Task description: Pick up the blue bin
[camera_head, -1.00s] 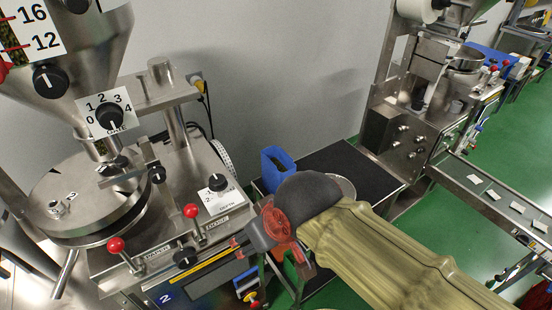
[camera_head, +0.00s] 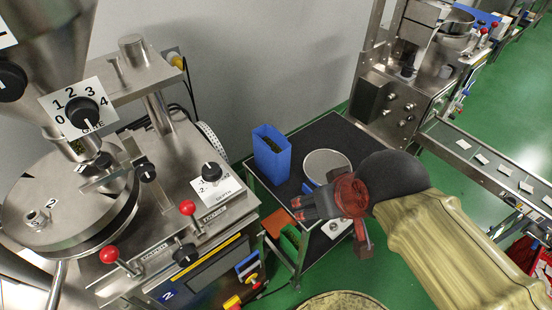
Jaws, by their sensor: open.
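The blue bin (camera_head: 271,158) stands upright on the black-topped table (camera_head: 328,136), near the table's left edge beside the packing machine. It is tall and open at the top, with dark greenish contents showing inside. My gripper (camera_head: 298,207) is open and empty. In the picture it is below and right of the bin, apart from it, with its fingers pointing left. My arm comes in from the lower right and covers part of the table's front.
A round grey plate (camera_head: 327,164) sits on the table right of the bin. The steel machine (camera_head: 160,215) with red-knobbed levers stands close on the left. A green container (camera_head: 290,238) is below the table edge. Another machine (camera_head: 405,95) and a conveyor (camera_head: 485,160) stand to the right.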

